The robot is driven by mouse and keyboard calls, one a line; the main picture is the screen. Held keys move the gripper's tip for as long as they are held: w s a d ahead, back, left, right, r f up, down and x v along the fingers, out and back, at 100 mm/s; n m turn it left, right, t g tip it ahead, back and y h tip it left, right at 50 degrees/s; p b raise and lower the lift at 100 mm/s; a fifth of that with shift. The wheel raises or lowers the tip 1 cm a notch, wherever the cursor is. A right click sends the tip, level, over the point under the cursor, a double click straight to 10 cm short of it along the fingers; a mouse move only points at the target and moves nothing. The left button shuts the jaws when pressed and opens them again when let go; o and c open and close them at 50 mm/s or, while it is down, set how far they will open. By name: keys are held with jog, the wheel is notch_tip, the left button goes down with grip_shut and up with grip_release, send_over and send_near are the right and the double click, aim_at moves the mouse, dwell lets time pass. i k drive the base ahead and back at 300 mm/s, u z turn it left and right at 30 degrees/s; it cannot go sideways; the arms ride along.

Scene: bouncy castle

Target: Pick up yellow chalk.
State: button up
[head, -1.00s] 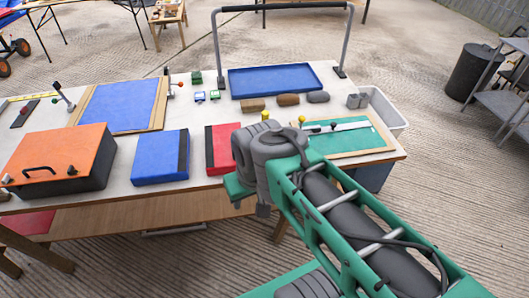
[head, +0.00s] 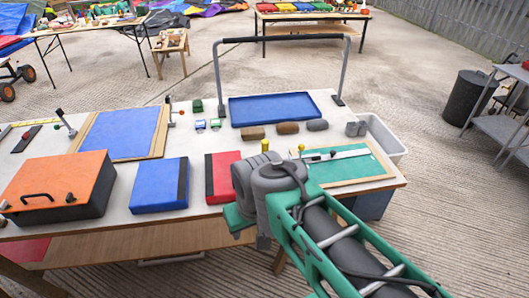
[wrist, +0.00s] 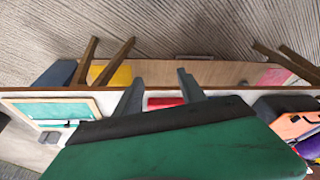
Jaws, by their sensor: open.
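A small upright yellow piece (head: 265,146) stands on the white workbench (head: 215,225) just beyond my wrist in the head view. It may be the yellow chalk, but it is too small to tell. A similar yellow knob (head: 301,148) shows by the green cutting board (head: 345,166). In the wrist view, my gripper (wrist: 160,88) is open, its two grey fingers apart over the bench's edge with nothing held. A red binder (wrist: 165,102) shows beyond the gap between them. My gripper's fingers are hidden in the head view.
A red binder (head: 222,178), a blue binder (head: 160,185) and an orange-lidded box (head: 60,180) stand left of my arm. A blue tray (head: 275,107) lies behind, under a tall grey frame (head: 282,39). Several brown and grey blocks (head: 288,128) sit before it.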

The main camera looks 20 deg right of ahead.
aim_at(264, 142)
jog(key=k, duration=0.5)
jog(key=u, duration=0.8)
jog(key=i, duration=1.7)
jog(key=z, duration=0.85)
